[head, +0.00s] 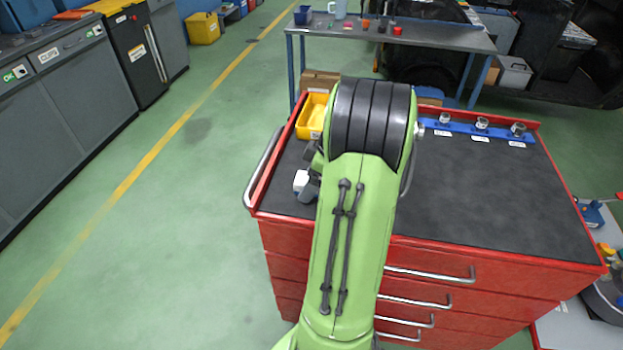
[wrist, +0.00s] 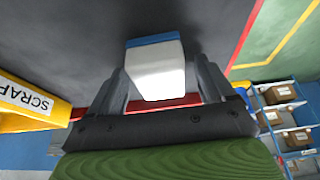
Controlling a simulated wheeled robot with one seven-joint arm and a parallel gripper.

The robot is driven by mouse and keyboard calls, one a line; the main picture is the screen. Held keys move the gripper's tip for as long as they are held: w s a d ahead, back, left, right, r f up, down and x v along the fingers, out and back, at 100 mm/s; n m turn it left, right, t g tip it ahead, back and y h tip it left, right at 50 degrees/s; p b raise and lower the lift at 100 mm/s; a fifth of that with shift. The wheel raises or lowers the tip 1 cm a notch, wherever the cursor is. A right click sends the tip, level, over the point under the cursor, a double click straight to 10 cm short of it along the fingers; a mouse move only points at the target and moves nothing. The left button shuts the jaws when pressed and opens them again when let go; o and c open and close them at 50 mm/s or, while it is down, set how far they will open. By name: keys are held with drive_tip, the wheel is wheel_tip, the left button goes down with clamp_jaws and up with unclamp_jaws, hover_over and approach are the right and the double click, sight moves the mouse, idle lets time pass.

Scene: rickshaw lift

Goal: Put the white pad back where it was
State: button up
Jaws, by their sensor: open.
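The white pad (wrist: 158,78) has a blue strip along its far edge and sits between the two fingers of my gripper (wrist: 163,82) in the wrist view. The fingers stand open on either side of it, and I cannot tell whether either one touches it. In the head view a white piece of the pad (head: 300,180) shows at the left part of the cart's dark top (head: 480,185). My gripper is mostly hidden there behind my green arm.
A yellow bin (head: 312,117), marked SCRAP in the wrist view (wrist: 28,108), stands at the cart's back left corner. A blue rail (head: 475,130) with several metal fittings runs along the back edge. The cart top's right side is clear. A grey bench (head: 440,38) stands behind.

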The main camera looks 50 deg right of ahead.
drive_tip(key=p+v, duration=0.5)
drive_tip(key=v, duration=0.8)
drive_tip(key=w+a+r+m+h, duration=0.1)
drive_tip(key=w+a+r, duration=0.2)
drive_tip(key=a, duration=0.8)
drive_tip(key=w+a+r+m, duration=0.1)
drive_tip(key=w+a+r, duration=0.2)
drive_tip(key=a, duration=0.9)
drive_tip(key=s+a+f+m+t, duration=0.1)
drive_tip(key=s+a+f+m, duration=0.1)
drive_tip(key=s+a, duration=0.7)
drive_tip(key=shift+s+a+m+h, duration=0.3)
drive_tip(key=shift+s+a+h, duration=0.1)
drive_tip(key=shift+s, duration=0.1)
wheel_tip(320, 180, up, 4)
drive_tip(key=p, duration=0.4)
drive_tip(key=shift+f, duration=0.2)
